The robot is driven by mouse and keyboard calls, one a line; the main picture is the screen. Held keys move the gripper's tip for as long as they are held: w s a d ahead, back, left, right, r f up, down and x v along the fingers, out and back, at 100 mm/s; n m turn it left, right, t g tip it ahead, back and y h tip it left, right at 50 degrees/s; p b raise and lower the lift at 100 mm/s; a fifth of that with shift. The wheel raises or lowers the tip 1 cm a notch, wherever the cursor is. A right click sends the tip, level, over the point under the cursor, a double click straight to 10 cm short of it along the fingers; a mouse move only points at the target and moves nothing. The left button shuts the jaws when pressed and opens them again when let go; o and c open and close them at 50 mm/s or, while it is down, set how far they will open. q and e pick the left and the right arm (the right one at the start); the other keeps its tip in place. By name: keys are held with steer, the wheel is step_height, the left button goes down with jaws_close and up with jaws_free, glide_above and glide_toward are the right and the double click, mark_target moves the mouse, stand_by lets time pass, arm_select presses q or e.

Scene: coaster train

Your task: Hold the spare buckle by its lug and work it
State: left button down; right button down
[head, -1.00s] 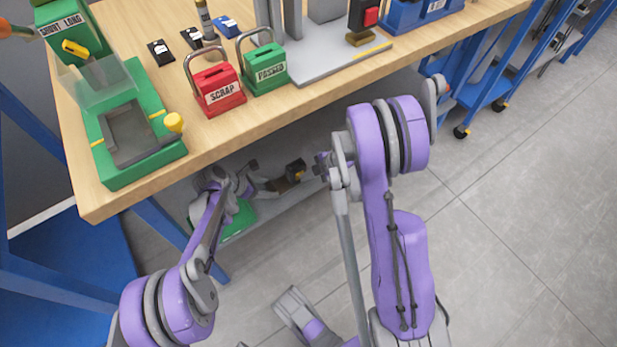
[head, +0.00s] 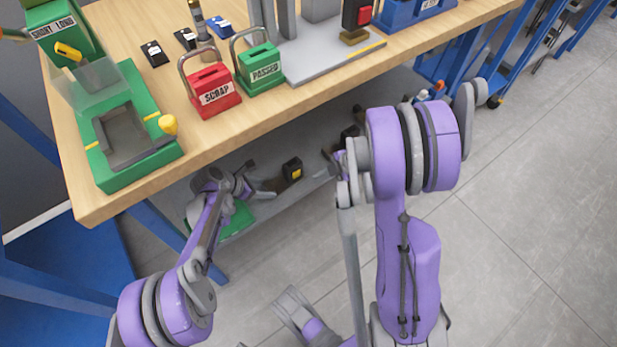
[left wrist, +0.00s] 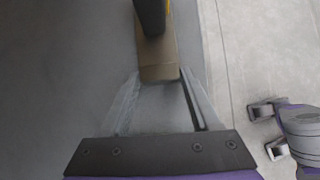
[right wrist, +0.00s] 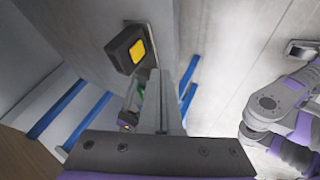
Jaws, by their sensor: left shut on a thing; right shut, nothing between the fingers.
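The spare buckle is a black block with a yellow button (head: 293,169) and a brown lug (head: 270,186). It is under the bench's front edge, above the grey lower shelf. My left gripper (head: 262,188) is shut on the lug; in the left wrist view the tan lug (left wrist: 158,58) runs between the fingers (left wrist: 160,85) to the black body (left wrist: 150,16). My right gripper (head: 333,156) is shut and empty, to the right of the buckle and apart from it. In the right wrist view the yellow button (right wrist: 138,50) faces the camera beyond the fingers (right wrist: 155,88).
The wooden bench top (head: 215,130) overhangs the grippers. On it stand a green fixture (head: 145,165), a red SCRAP box (head: 212,92) and a green PASSED box (head: 260,67). Grey lower shelf (head: 300,135) lies behind the grippers; a dark object (head: 350,131) is there. Open floor lies right.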

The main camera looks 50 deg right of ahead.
arm_select(q)
steer(key=shift+w, duration=0.1)
arm_select(e)
steer(key=v, duration=0.4)
arm_select(q)
steer(key=shift+a, duration=0.1)
stand_by(0.3)
steer(key=shift+c, duration=0.2)
jaws_free()
steer(key=s+v, duration=0.1)
steer(key=v, duration=0.6)
steer(key=s+a, duration=0.3)
steer(key=s, duration=0.9)
steer(key=shift+s+a+p, duration=0.25)
steer(key=shift+p, duration=0.2)
arm_select(e)
steer(key=shift+s+r, duration=0.1)
steer(key=shift+r, duration=0.4)
arm_select(q)
steer(key=shift+r, duration=0.2)
